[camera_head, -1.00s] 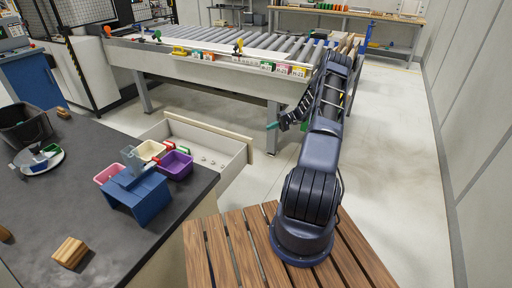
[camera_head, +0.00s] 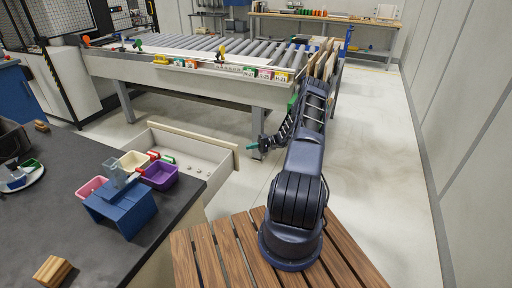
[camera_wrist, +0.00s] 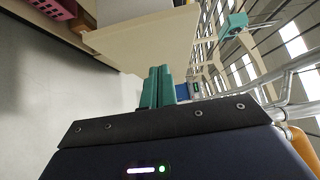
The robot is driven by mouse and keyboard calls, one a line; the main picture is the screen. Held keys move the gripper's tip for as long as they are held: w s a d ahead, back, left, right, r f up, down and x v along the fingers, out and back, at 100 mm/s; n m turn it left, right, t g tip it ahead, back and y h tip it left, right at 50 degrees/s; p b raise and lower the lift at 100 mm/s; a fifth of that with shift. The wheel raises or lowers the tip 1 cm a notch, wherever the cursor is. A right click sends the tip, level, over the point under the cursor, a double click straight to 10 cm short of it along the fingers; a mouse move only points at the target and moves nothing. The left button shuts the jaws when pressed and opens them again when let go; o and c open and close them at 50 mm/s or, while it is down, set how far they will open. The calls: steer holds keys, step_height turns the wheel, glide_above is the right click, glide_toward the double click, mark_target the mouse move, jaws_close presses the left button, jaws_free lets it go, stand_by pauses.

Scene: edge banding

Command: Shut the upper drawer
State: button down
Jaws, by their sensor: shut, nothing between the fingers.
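An open drawer (camera_head: 205,153) with pale walls sticks out from under the dark worktop, its long wooden front panel (camera_head: 180,131) on the far side. A few small round items lie on its floor. Whether it is the upper drawer cannot be told here. My gripper (camera_head: 252,147) has teal fingers and is just right of the panel's right end, outside the drawer. In the wrist view, the shut, empty fingers (camera_wrist: 158,88) stand in front of a beige panel (camera_wrist: 145,38), seemingly the drawer front. I cannot tell whether they touch it.
The dark worktop (camera_head: 60,195) holds a blue stand (camera_head: 122,210), a purple bin (camera_head: 160,176) and other small bins near the drawer. A roller conveyor (camera_head: 200,72) stands behind. A slatted wooden surface (camera_head: 215,255) lies below my arm. Floor to the right is clear.

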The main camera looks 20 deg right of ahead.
steer(key=s+a, duration=0.3)
steer(key=a, duration=0.3)
steer(key=shift+a, duration=0.25)
steer(key=shift+a, duration=0.1)
